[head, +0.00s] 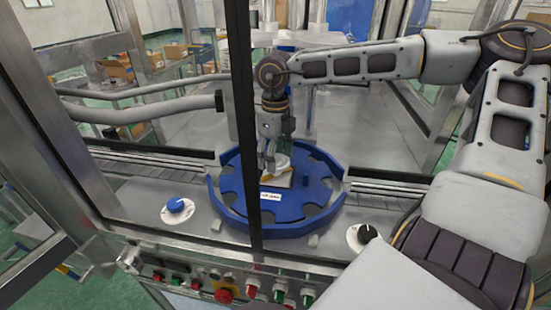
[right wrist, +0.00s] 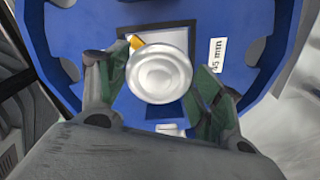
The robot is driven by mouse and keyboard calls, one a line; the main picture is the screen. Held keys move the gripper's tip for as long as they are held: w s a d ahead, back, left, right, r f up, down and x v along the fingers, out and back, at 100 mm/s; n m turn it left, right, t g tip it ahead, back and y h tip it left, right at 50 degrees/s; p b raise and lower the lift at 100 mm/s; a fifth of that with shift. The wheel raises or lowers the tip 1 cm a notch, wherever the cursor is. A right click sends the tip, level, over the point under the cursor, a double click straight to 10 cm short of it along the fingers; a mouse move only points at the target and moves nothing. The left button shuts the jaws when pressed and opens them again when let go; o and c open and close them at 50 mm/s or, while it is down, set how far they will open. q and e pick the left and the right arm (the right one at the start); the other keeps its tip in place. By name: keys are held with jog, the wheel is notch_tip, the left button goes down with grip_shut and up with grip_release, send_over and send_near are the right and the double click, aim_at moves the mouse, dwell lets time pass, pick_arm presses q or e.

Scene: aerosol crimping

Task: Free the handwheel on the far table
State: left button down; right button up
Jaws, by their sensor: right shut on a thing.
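I cannot pick out a handwheel for certain in either view. My right gripper (head: 269,160) reaches down over the middle of a blue notched wheel (head: 223,193). In the right wrist view its fingers (right wrist: 160,88) are on both sides of a round silver-white piece (right wrist: 160,75), shut on it. This piece sits over a pale square area in the middle of the blue wheel (right wrist: 75,25), with a small orange patch beside it. A dark upright post hides part of the wheel in the head view. My left gripper is not in view.
A blue knob (head: 176,206) on a white disc is left of the wheel, a black knob (head: 367,232) right. Front panel buttons (head: 223,295) are below. A dark post (head: 240,110) stands before the wheel. Grey tubes (head: 140,107) cross at left. The metal surface behind (head: 340,130) looks mostly clear.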

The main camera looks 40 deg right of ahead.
jog(key=shift+n, duration=0.4)
jog(key=o, duration=1)
jog(key=shift+o, duration=0.2)
notch_tip(320, 180, up, 12)
dwell(0.5)
dwell(0.4)
